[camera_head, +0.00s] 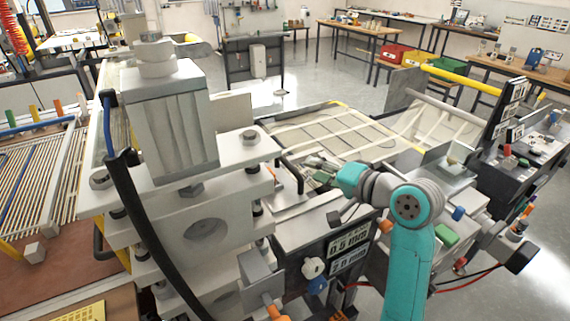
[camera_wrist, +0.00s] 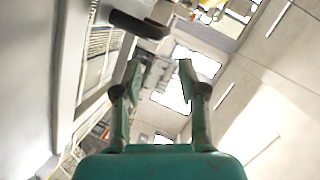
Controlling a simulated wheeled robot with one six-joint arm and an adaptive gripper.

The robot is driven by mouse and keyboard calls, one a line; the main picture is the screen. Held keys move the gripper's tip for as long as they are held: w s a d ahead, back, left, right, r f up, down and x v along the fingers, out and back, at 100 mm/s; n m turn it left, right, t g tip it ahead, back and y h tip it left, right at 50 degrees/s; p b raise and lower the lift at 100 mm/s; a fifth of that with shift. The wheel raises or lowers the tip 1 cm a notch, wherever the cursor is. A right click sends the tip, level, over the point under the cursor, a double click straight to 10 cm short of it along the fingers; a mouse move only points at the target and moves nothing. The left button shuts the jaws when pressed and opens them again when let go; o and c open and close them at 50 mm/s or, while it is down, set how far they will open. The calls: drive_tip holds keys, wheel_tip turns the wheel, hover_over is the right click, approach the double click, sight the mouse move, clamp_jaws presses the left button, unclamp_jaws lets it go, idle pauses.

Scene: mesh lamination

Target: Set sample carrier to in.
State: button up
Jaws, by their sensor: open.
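My gripper (camera_head: 318,170) reaches left from my teal and grey arm, in front of the press-like machine (camera_head: 205,225) at mid-picture. In the wrist view my gripper (camera_wrist: 160,70) shows two fingers spread apart with nothing between them. A dark bar-like handle (camera_wrist: 138,24) lies beyond the fingertips at the upper left of the wrist view, apart from them. In the head view a black handle (camera_head: 290,172) stands just left of the gripper. I cannot tell for sure which part is the sample carrier, or whether it is in or out.
A pale framed mesh bed (camera_head: 335,128) lies behind the gripper. A black panel (camera_head: 348,247) with thickness labels and knobs faces front, below the gripper. A thick black cable (camera_head: 140,215) runs down the machine's left side. A yellow roller (camera_head: 460,80) is at the back right.

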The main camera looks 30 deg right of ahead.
sight(287, 162)
drive_tip(key=s+n, duration=0.1)
drive_tip(key=n+y, duration=0.1)
drive_tip(key=shift+s+f+n, duration=0.1)
drive_tip(key=shift+s+n, duration=0.2)
drive_tip(key=shift+s, duration=0.05)
drive_tip(key=x, duration=1)
drive_tip(key=shift+w+a, duration=0.25)
drive_tip(key=shift+w, duration=0.05)
clamp_jaws()
